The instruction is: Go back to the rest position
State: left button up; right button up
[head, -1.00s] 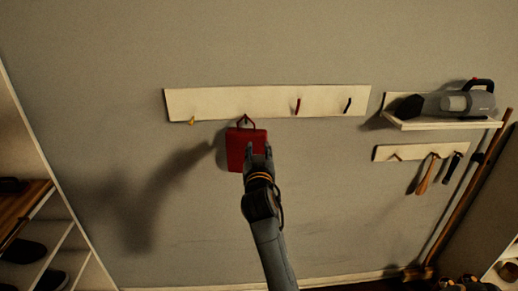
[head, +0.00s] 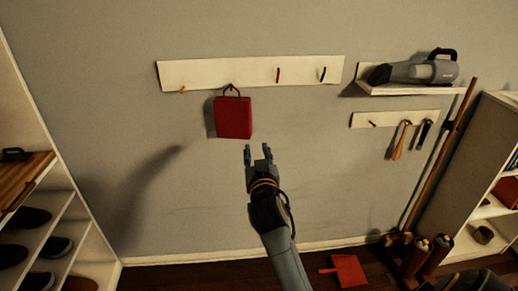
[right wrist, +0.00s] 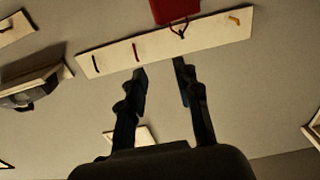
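My right gripper (head: 258,153) is in the middle of the head view, below the wall rack, apart from everything. Its fingers are spread and empty, as the right wrist view also shows (right wrist: 160,70). A red bag (head: 233,117) hangs by its loop from a hook on the long white hook rack (head: 210,72). In the right wrist view the bag (right wrist: 176,10) and rack (right wrist: 205,33) appear upside down. My left gripper is not in view.
A shelf (head: 400,89) holds a grey handheld vacuum (head: 420,70). A smaller hook rack (head: 385,119) is below it. Shoe shelves (head: 60,215) stand left, a bookcase (head: 490,130) right. A red dustpan-like object (head: 348,270) lies on the floor.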

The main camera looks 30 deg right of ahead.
jog(key=a+f+n+g+y, duration=0.1)
jog(key=a+f+n+y, duration=0.15)
jog(key=f, duration=0.85)
jog(key=a+f+n+g+y, duration=0.1)
jog(key=a+f+g+y, duration=0.15)
jog(key=f, duration=0.85)
jog(key=s+a+f+n+g, duration=0.1)
jog(key=s+a+f, duration=0.15)
jog(key=f, duration=0.45)
jog(key=s+a+f+n+g+y+b, duration=0.1)
jog(key=s+f, duration=0.3)
jog(key=f, duration=0.4)
jog(key=s+a+f+g, duration=0.1)
jog(key=s+a+f, duration=0.1)
jog(key=s+f, duration=0.35)
jog(key=s+f+g, duration=0.3)
jog(key=s+f, duration=0.5)
jog(key=s, duration=0.5)
jog(key=s+f+n+g+y, duration=0.1)
jog(key=s+f+g, duration=0.1)
jog(key=s+f, duration=0.7)
jog(key=s+f+n+g+b, duration=0.1)
jog(key=s+f+g, duration=0.2)
jog(key=s+f, duration=0.6)
jog(key=s, duration=0.9)
jog(key=shift+a+f+g+y, duration=0.15)
jog(key=shift+a+g+y, duration=0.2)
jog(key=shift+y, duration=0.05)
jog(key=shift+w, duration=0.1)
